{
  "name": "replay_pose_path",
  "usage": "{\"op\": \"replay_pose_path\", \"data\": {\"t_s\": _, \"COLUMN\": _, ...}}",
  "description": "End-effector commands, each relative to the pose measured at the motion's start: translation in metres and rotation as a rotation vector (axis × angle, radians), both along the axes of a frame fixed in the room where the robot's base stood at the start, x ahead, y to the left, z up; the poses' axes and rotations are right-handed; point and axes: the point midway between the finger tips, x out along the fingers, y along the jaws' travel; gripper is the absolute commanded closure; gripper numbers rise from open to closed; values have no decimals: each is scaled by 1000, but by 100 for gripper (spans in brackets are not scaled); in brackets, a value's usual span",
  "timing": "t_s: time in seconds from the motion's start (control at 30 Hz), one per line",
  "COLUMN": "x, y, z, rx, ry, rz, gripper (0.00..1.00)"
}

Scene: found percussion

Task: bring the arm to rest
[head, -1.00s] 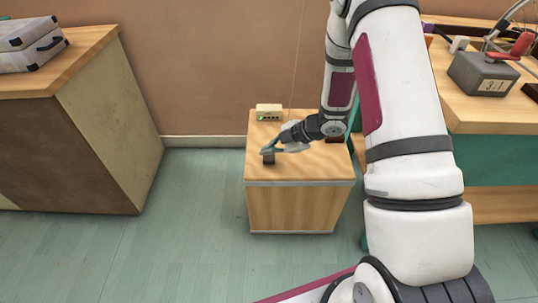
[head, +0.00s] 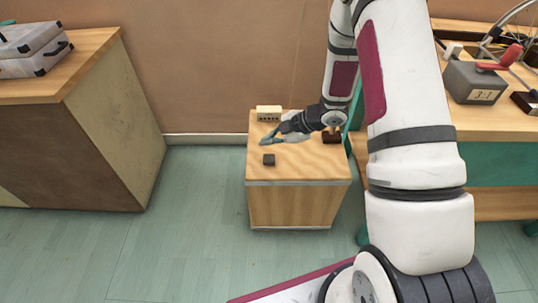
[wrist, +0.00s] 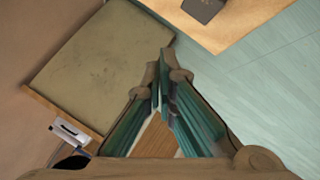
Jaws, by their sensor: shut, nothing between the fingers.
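My gripper (head: 266,142) hangs over the low wooden cabinet (head: 300,205) in the head view, its fingers pointing left. The fingers are shut and empty. In the wrist view, the fingertips of my gripper (wrist: 163,72) meet near the middle, with green finger sides. My arm reaches down from the upper right of the head view and hides part of the room. A small dark block (head: 268,159) sits on the cabinet top, just in front of and apart from the fingers.
A cream box (head: 268,113) and a dark brown block (head: 331,137) also stand on the low cabinet. A larger cabinet (head: 115,140) with a silver case (head: 30,50) is at left. A workbench (head: 490,115) with a grey box (head: 474,84) is at right. Floor between the cabinets is clear.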

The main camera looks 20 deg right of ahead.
Motion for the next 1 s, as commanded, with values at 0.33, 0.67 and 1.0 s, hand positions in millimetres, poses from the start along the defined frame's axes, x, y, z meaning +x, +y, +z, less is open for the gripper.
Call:
{"op": "replay_pose_path", "data": {"t_s": 0.33, "x": 0, "y": 0, "z": -1, "rx": 0, "ry": 0, "rz": 0, "gripper": 100}}
{"op": "replay_pose_path", "data": {"t_s": 0.67, "x": 29, "y": -35, "z": 59, "rx": -150, "ry": -29, "rz": -224, "gripper": 100}}
{"op": "replay_pose_path", "data": {"t_s": 1.0, "x": 2, "y": -99, "z": 185, "rx": -302, "ry": 13, "rz": -767, "gripper": 100}}
